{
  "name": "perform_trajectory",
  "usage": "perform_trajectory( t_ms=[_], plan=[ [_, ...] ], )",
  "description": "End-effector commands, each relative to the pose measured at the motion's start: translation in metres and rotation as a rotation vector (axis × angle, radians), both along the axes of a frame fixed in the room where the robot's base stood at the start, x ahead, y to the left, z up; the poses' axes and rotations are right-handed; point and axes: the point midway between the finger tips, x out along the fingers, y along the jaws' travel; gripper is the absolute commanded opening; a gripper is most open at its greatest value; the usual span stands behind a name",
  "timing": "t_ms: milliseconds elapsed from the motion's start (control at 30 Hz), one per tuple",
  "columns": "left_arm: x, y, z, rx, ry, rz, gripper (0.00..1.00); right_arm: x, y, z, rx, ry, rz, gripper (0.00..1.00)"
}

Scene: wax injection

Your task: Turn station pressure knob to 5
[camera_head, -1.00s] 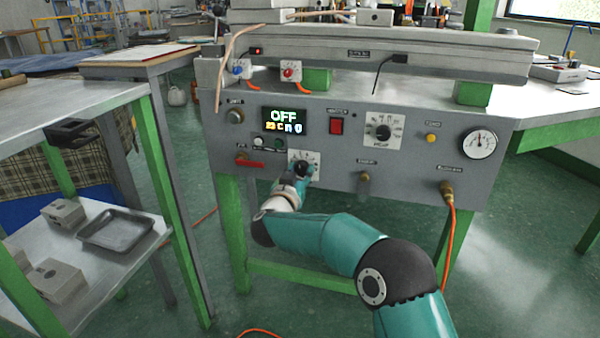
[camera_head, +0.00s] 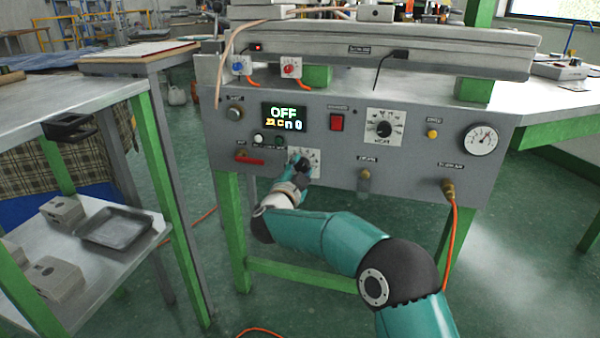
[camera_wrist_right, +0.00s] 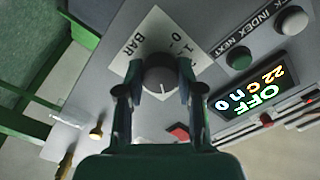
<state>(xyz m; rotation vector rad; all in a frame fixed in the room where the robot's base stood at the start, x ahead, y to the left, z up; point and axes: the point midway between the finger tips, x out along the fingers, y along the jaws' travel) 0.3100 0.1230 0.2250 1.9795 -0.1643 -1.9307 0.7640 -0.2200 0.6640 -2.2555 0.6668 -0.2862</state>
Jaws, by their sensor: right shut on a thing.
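The station pressure knob (camera_wrist_right: 159,73) is a dark round knob on a white scale plate marked BAR in the right wrist view. Its pointer mark and most scale numbers are too small or hidden to read. My right gripper (camera_wrist_right: 157,88) is shut on the knob, with one finger on each side. In the head view my right gripper (camera_head: 300,168) covers most of the knob, and part of its white plate (camera_head: 314,157) shows. The round pressure gauge (camera_head: 481,140) at the panel's right has its needle pointing up and right. My left gripper is not in view.
The grey panel (camera_head: 225,150) also bears a display (camera_head: 284,117) reading OFF, a red switch (camera_head: 337,122), a second dial (camera_head: 384,128) and a red lever (camera_head: 250,160). An orange hose (camera_head: 453,230) hangs at right. A metal table (camera_head: 60,105) stands at left.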

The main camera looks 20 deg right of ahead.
Motion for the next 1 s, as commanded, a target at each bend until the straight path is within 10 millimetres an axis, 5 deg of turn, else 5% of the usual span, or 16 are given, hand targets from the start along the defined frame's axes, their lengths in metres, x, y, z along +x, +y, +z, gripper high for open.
perform_trajectory(
  t_ms=[867, 900, 1000],
  plan=[
    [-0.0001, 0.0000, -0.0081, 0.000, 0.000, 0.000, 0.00, -0.0008, -0.0008, -0.0041, 0.149, -0.088, -0.005, 0.02],
    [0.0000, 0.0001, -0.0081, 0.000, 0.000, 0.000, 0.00, -0.0008, -0.0009, -0.0041, 0.149, -0.088, -0.005, 0.43],
    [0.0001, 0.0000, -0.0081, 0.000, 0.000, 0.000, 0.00, -0.0007, -0.0008, -0.0036, 0.149, -0.089, -0.003, 0.60]
  ],
)
